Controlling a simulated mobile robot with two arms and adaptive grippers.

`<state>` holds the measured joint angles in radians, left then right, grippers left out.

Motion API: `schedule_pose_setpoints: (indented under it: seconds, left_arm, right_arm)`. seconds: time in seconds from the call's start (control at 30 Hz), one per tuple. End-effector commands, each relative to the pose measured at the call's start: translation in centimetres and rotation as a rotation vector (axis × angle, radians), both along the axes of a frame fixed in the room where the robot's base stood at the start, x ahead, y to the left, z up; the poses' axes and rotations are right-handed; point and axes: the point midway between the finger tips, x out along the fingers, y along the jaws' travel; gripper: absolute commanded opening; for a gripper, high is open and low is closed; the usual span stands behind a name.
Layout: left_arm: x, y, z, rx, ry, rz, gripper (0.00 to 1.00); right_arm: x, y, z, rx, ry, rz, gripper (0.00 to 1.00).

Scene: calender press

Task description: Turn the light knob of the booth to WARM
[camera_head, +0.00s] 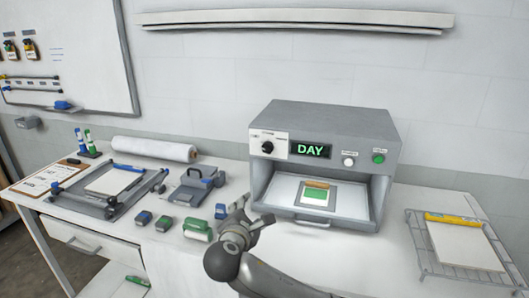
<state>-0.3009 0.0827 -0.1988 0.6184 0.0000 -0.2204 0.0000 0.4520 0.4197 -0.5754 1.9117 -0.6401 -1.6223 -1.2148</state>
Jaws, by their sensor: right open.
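The grey booth (325,119) stands on the white bench against the wall. Its black light knob (267,147) sits on a white panel at the upper left of its front. The lit display (311,150) beside the knob reads DAY in green. The small lettering around the knob is too small to read. My right gripper (259,211) is open and empty, low in front of the booth's left corner, below the knob and apart from it. My left gripper is not in view.
A white button (348,160) and a green button (379,157) are right of the display. A wire rack (460,248) stands at right.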

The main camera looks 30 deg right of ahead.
Motion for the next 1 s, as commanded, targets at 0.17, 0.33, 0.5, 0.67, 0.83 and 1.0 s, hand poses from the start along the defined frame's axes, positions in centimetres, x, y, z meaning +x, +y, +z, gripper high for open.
schedule_pose_setpoints:
  seconds: [0.17,0.33,0.5,0.67,0.83,1.0]
  left_arm:
    - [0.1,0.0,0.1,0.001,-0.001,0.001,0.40]
    - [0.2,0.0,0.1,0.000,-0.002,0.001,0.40]
    - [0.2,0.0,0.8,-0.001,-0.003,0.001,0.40]
    - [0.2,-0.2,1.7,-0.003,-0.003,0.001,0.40]
    - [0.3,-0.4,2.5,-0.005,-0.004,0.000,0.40]
    - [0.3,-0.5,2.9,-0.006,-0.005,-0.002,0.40]
  right_arm:
    - [2.4,-2.1,7.3,-0.278,0.003,-0.037,0.54]
    - [3.1,-3.0,10.0,-0.385,0.013,-0.063,0.54]
    - [4.1,-4.4,10.5,-0.400,0.019,-0.069,0.54]
    - [6.1,-6.7,10.6,-0.397,0.018,-0.070,0.54]
    - [8.0,-8.9,10.4,-0.396,0.018,-0.067,0.54]
    - [9.4,-10.3,10.3,-0.395,0.016,-0.065,0.54]
